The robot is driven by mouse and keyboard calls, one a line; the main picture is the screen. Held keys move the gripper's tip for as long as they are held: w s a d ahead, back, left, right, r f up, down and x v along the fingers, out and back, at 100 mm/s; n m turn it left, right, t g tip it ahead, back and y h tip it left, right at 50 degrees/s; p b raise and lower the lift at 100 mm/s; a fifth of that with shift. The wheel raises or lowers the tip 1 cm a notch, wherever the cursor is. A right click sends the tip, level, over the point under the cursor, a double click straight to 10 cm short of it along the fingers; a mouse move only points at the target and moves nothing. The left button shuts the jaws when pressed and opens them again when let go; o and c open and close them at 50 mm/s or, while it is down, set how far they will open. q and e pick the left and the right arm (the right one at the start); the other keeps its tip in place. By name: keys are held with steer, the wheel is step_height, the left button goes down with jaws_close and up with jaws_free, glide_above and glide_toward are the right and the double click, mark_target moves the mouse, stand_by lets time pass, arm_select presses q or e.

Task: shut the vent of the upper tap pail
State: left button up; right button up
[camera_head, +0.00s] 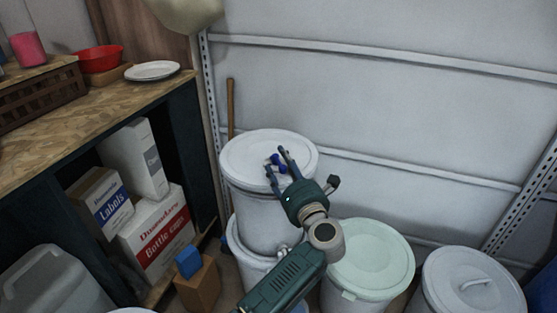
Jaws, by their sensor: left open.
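The upper tap pail (245,208) is white, with a closed white lid (243,150), and stands upright on a lower white pail (252,268). A small blue part (276,158), apparently the vent, shows on the lid near its middle. My left gripper (277,161) is open over the lid, its dark fingertips close around the blue part. I cannot tell whether the fingers touch it, or whether the vent is open. My gripper and arm hide part of the pail's right front. My right gripper is not in view.
A pale green lidded pail (370,258) and a grey lidded drum (475,285) stand to the right. A wooden-topped counter (130,100) with boxes below is on the left. A brown block (197,288) bearing a blue block (188,262) stands low in front. A pale wall is behind.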

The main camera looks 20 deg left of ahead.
mark_target(289, 176)
arm_select(q)
steer(key=shift+s+d+f, duration=0.45)
steer(key=shift+s+d, duration=0.2)
steer(key=shift+s, duration=0.1)
steer(key=shift+v, duration=1.05)
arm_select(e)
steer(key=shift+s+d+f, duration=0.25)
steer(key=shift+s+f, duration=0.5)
